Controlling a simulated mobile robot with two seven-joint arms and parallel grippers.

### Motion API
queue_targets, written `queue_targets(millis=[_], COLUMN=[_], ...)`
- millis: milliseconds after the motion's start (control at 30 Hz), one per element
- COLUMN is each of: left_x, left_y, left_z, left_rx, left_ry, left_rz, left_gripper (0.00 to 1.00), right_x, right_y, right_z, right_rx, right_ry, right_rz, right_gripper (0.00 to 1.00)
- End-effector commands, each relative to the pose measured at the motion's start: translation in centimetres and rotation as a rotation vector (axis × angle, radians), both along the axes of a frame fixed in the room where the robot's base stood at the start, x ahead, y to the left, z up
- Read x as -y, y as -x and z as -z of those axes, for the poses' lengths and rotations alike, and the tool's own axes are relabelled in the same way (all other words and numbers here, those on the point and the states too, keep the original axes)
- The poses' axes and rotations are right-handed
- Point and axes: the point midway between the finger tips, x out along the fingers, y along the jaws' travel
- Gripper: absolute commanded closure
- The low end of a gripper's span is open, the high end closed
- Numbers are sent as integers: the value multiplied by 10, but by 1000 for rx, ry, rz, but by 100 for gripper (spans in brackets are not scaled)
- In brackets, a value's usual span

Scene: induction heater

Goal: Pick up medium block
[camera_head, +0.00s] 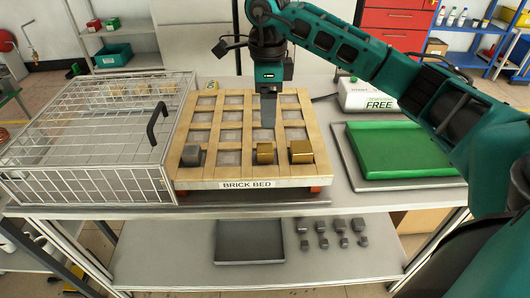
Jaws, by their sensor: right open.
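My right gripper (268,118) points down over the middle of the brick bed (248,184), with its fingers behind a gold block. It is open, and nothing shows between its fingers. A grey block (190,155) sits at the front left of the bed. One gold block (265,153) sits at the front centre and another gold block (301,152) at the front right. Several dark grey blocks (322,227) of differing sizes stand in two rows on the lower shelf. I cannot tell which block is the medium one. My left gripper is out of view.
A wire cage (85,185) with a black handle stands left of the bed. A green pad (400,150) lies on a tray at the right. A white box (365,95) stands behind it. An empty dark tray (249,241) lies on the lower shelf beside the blocks.

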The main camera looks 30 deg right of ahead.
Motion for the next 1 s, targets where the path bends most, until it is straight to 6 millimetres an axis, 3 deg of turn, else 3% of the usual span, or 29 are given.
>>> queue_targets(millis=[100, 300, 533, 800, 1000], left_x=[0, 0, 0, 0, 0], left_y=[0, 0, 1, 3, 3], left_z=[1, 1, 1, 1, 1], left_rx=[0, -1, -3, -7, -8], left_ry=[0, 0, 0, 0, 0], left_rz=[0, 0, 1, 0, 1], left_gripper=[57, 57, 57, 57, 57], right_x=[0, 0, 0, 1, 1], right_y=[2, 1, 0, -3, -3], right_z=[26, 58, 75, 114, 119], right_rx=[-9, -5, -4, -5, -2], right_ry=[1, -1, -3, -4, -3], right_rz=[0, 0, -1, 0, -2], right_gripper=[28, 28, 28, 28, 28])
